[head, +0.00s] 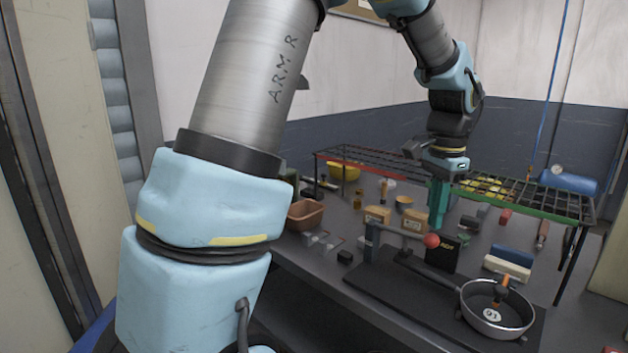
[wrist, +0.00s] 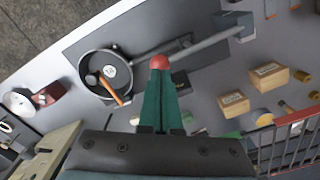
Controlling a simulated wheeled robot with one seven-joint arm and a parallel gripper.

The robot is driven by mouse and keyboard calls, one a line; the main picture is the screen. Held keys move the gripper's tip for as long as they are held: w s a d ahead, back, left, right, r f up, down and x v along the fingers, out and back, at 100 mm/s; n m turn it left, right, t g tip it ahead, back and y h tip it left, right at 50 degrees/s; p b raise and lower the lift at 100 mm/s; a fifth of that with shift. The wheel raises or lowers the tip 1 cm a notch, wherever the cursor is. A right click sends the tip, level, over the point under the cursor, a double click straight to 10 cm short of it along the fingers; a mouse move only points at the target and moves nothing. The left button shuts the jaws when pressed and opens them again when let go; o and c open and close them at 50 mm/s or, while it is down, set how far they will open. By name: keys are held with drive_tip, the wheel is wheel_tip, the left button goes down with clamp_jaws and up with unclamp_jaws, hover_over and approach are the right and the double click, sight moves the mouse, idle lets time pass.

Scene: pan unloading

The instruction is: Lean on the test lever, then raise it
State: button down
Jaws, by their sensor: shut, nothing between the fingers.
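The test lever is a grey bar (head: 398,231) running from a post to a red ball (head: 431,240) at its free end. The bar looks close to level, with a slight dip towards the ball. My gripper (head: 436,228) points down with its green fingers shut, empty, just above or beside the ball. In the wrist view the red ball (wrist: 158,63) shows right at the fingertips (wrist: 160,76), and the lever bar (wrist: 205,46) runs off to the upper right. I cannot tell whether the fingers touch the ball.
A wire rack (head: 545,203) spans the back of the table. A brown bin (head: 303,215) is at left.

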sight(432, 235)
drive_tip(key=shift+f+b, duration=1.1)
drive_tip(key=shift+f, duration=0.75)
drive_tip(key=shift+f+p, duration=0.25)
drive_tip(key=shift+p, duration=0.15)
idle(1.0)
drive_tip(key=shift+r+p, duration=3.1)
drive_tip(key=shift+r, duration=0.55)
drive_tip(key=shift+f, duration=0.1)
